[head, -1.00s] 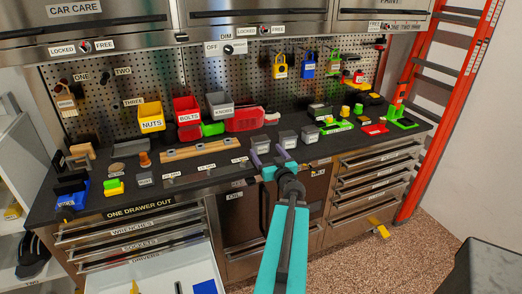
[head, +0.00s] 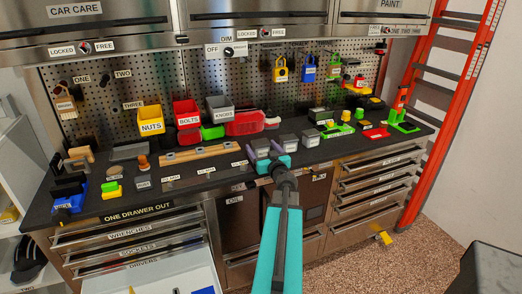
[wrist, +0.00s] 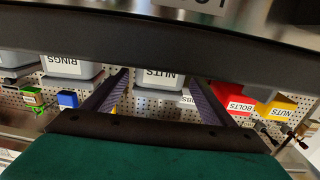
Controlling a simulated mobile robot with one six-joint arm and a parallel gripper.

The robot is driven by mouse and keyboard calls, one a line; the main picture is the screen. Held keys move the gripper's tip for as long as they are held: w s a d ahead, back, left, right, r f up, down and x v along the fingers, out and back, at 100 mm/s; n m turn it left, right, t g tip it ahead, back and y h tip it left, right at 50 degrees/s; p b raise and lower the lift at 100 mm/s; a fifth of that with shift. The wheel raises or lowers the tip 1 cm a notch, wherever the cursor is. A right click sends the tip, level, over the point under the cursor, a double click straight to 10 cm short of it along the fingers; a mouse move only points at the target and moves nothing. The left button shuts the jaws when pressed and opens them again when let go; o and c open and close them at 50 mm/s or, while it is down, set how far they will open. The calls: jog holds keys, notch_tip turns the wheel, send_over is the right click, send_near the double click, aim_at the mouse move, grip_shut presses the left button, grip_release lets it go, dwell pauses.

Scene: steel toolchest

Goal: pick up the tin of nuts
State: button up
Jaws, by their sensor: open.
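The tin of nuts (wrist: 158,76) is a grey tin with a white NUTS label, upside down in the wrist view. It shows between the two fingers of my gripper (wrist: 157,84). In the head view, the tin (head: 261,143) stands leftmost in a row of grey tins on the worktop, partly hidden behind the gripper. My gripper (head: 266,154) is open and empty in front of it, fingers pointing towards the tin. Whether the fingers reach past its front face is not clear.
Grey tins stand close on the right, one labelled RINGS (wrist: 65,68). A yellow NUTS bin (head: 151,120) and red BOLTS bin (head: 187,113) hang on the pegboard. A red case (head: 245,123) lies behind. A wooden rail (head: 200,151) is left on the worktop.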

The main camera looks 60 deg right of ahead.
aim_at(258, 140)
jog(key=shift+w+d, duration=0.2)
jog(key=shift+w, duration=0.05)
dwell(0.3)
jog(key=shift+p+x, duration=0.3)
jog(key=shift+x, duration=2.3)
jog(key=shift+s, duration=0.1)
jog(key=shift+c, duration=0.4)
jog(key=c, duration=1.3)
jog(key=shift+r, duration=0.1)
